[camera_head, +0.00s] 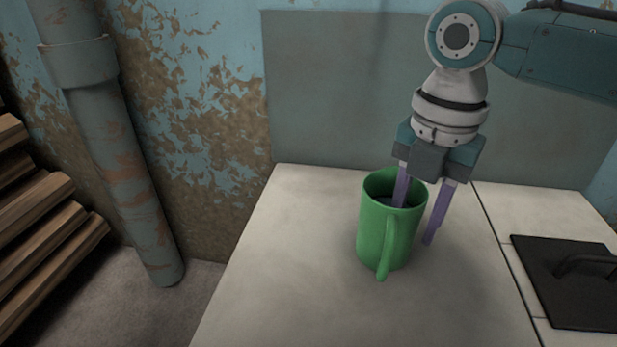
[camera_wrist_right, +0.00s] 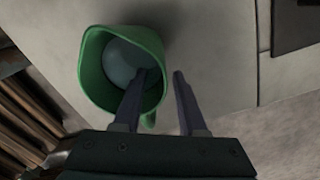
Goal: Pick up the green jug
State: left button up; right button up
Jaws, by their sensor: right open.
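The green jug (camera_head: 376,232) stands upright on the pale counter (camera_head: 290,250), its handle facing the front. My right gripper (camera_head: 416,222) is above it, pointing down and open. One purple finger reaches into the jug's mouth, and the other is outside, to the right of the jug, so the right wall lies between them. In the right wrist view, the jug (camera_wrist_right: 92,72) shows from above with a greyish content or bottom inside. The fingers (camera_wrist_right: 163,75) are apart there, one overlapping the jug's opening. Whether either finger touches the wall cannot be told. My left gripper is not in view.
A black plate with a handle (camera_head: 560,290) lies on the counter at the right. A grey panel (camera_head: 330,90) stands behind the counter. A pipe (camera_head: 125,170) and stacked wood (camera_head: 45,215) are at the left. The counter left of the jug is clear.

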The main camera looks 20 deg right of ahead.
aim_at(400, 264)
notch_tip(400, 264, down, 5)
jog(key=b, duration=0.3)
jog(key=shift+r, duration=0.3)
grip_shut()
dwell(0.9)
